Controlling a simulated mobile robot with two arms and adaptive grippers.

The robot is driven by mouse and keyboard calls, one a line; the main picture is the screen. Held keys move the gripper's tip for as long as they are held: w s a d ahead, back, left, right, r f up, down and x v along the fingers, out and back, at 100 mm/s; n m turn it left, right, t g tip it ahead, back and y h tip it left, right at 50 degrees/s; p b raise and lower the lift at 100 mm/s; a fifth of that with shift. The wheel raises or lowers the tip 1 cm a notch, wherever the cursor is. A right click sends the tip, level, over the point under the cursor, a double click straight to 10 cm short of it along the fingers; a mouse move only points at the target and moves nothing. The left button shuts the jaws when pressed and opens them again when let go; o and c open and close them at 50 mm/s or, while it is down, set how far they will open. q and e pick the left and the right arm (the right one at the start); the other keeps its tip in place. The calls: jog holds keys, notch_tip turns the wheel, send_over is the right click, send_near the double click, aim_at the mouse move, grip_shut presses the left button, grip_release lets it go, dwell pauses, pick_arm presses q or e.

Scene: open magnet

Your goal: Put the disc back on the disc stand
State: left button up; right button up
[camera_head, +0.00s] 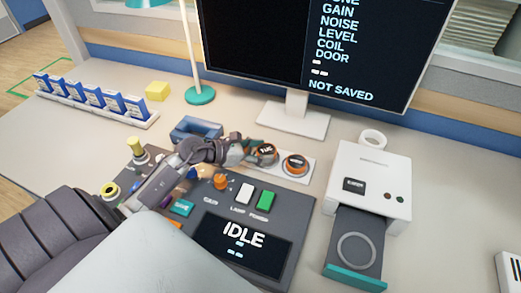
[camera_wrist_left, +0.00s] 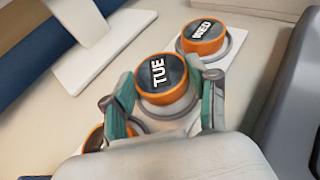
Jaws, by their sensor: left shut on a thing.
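My left gripper (camera_head: 250,153) reaches in over the console and is shut on the orange-rimmed TUE disc (camera_head: 265,151). In the left wrist view the fingers (camera_wrist_left: 165,100) hold the TUE disc (camera_wrist_left: 160,80) from both sides. It is at the middle of the white disc stand (camera_wrist_left: 232,62), over a grey seat; I cannot tell whether it touches. The stand also shows in the head view (camera_head: 309,176). The WED disc (camera_head: 295,163) sits at the stand's right end. Another orange disc (camera_wrist_left: 94,140) is partly hidden behind the left finger. My right gripper is out of view.
A white drive (camera_head: 372,180) stands right with its tray (camera_head: 350,277) out and empty. A console (camera_head: 280,207) with buttons lies in front of the stand, a blue holder (camera_head: 196,126) left of it, and a monitor (camera_head: 300,110) behind. A lamp (camera_head: 200,95) stands further left.

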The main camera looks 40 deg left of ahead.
pick_arm(q)
jog(key=shift+f, duration=0.25)
jog(key=o, duration=1)
jog(key=shift+o, duration=0.9)
jog(key=shift+s+f, duration=0.1)
jog(key=shift+r, duration=0.2)
jog(key=shift+r+p, duration=0.45)
jog(key=shift+p, duration=0.1)
jog(key=b+v, duration=0.1)
jog(key=v, duration=1.1)
jog(key=shift+r, duration=0.15)
